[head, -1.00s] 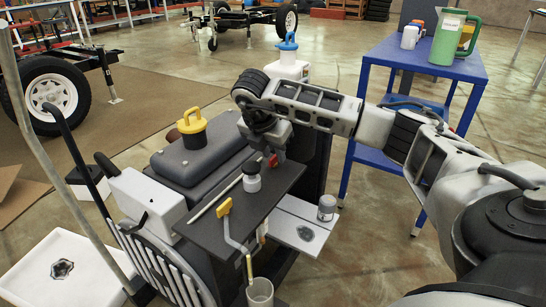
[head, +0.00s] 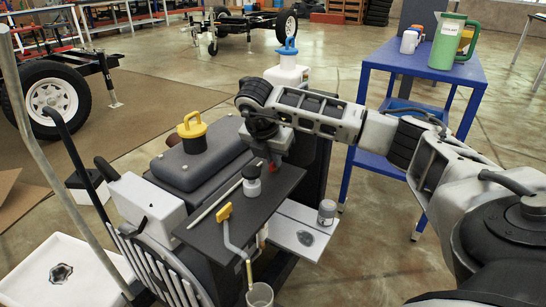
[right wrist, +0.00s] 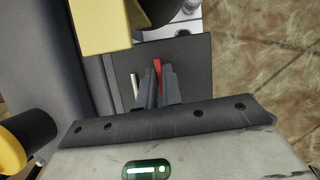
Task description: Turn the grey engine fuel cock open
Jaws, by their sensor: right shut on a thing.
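My right gripper (right wrist: 160,88) reaches down beside the dark engine at the edge of a dark shelf. Its two narrow fingers are shut on a red piece (right wrist: 157,68), which looks like the lever of the fuel cock. In the head view the red piece (head: 271,166) just shows below the gripper (head: 272,160). The grey body of the cock is hidden behind my gripper and cannot be made out. My left gripper is not in view.
A yellow cap (head: 192,133) tops the engine. A blue table (head: 424,68) stands behind my arm.

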